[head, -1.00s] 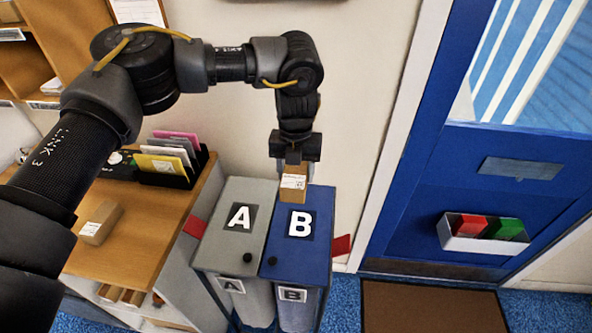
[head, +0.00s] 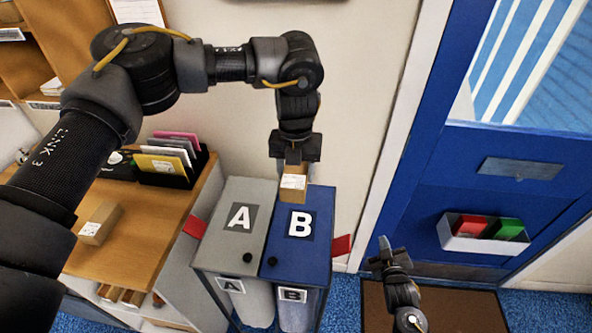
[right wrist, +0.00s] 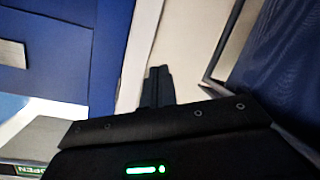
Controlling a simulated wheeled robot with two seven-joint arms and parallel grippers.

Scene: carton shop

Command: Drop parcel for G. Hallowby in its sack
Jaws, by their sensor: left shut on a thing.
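My left gripper (head: 294,160) is shut on a small brown parcel (head: 292,184) with a white label, too small to read. It holds the parcel above the back of the blue lid marked B (head: 315,240). The grey lid marked A (head: 232,250) is beside it on the left. Both lids are down, and the inside of the sacks is hidden. Pale sack A (head: 252,303) and sack B (head: 297,316) hang below. My right gripper (head: 384,250) is empty, right of lid B; its fingers look together in the right wrist view (right wrist: 158,86).
A wooden counter (head: 140,235) at left bears another brown parcel (head: 99,223) and a black rack of envelopes (head: 172,178). A red flag (head: 341,245) sticks out right of lid B. A blue door (head: 480,195) with a white bin (head: 470,243) and a brown mat (head: 450,312) are at right.

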